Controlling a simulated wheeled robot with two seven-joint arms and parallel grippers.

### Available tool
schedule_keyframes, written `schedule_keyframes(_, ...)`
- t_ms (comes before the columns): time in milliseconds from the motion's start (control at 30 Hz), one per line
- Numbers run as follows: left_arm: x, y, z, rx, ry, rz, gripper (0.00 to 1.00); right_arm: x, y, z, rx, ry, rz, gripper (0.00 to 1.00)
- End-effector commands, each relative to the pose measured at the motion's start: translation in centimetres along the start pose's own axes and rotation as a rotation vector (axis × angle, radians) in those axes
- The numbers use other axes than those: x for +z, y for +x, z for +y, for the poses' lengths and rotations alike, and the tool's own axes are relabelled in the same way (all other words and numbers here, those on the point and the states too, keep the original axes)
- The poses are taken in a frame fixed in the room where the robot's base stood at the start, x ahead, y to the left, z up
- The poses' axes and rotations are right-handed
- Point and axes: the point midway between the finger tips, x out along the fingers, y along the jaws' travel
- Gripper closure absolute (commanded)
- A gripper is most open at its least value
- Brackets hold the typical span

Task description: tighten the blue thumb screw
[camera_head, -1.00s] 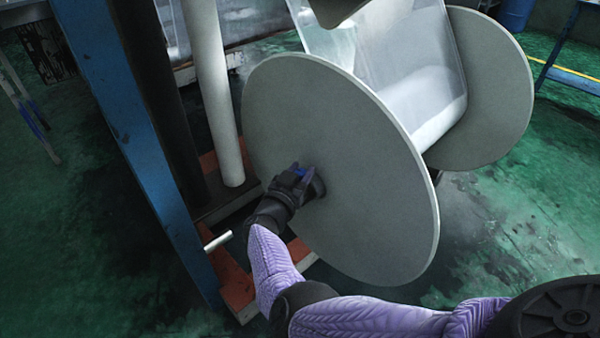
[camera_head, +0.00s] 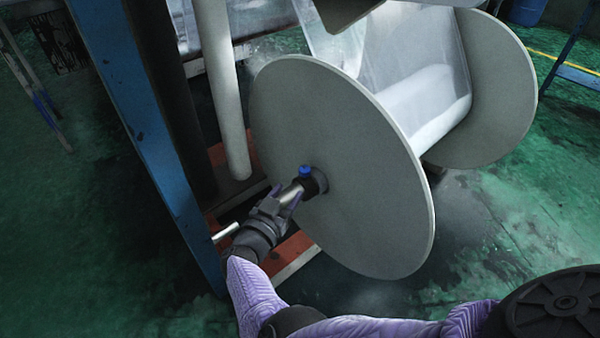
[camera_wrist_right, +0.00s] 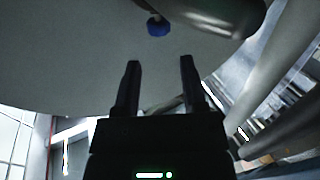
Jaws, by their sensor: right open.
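The blue thumb screw (camera_head: 305,171) stands on top of a dark collar (camera_head: 314,182) at the centre of the near grey disc (camera_head: 335,150). A short metal shaft end sticks out of the collar toward my right gripper. My right gripper (camera_head: 284,193) is open and empty, below and left of the screw and apart from it. In the right wrist view, the screw (camera_wrist_right: 158,26) shows beyond the two spread fingers (camera_wrist_right: 160,75), near the top. My left gripper is not in view.
A roll of clear film (camera_head: 425,100) lies between the near disc and a far disc (camera_head: 495,90). A blue post (camera_head: 140,130) and a white roller (camera_head: 222,90) stand to the left. A short metal rod end (camera_head: 226,232) sticks out near my right wrist.

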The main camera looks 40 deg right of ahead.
Motion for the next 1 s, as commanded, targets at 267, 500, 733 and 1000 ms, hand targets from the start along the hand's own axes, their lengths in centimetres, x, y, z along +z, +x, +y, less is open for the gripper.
schedule_keyframes(267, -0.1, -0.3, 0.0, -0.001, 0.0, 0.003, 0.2, 0.1, -1.3, 0.0, 0.001, 0.0, 0.0, 0.46)
schedule_keyframes(500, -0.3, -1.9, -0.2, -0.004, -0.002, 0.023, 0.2, -1.3, 2.4, 3.3, -0.117, 0.017, 0.106, 0.46)
schedule_keyframes(733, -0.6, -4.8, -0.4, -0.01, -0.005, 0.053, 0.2, -1.4, 2.6, 6.7, -0.678, 0.004, 0.062, 0.46)
schedule_keyframes(1000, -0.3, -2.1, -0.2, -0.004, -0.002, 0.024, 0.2, 0.9, 4.4, 4.1, -0.758, -0.004, -0.001, 0.46)
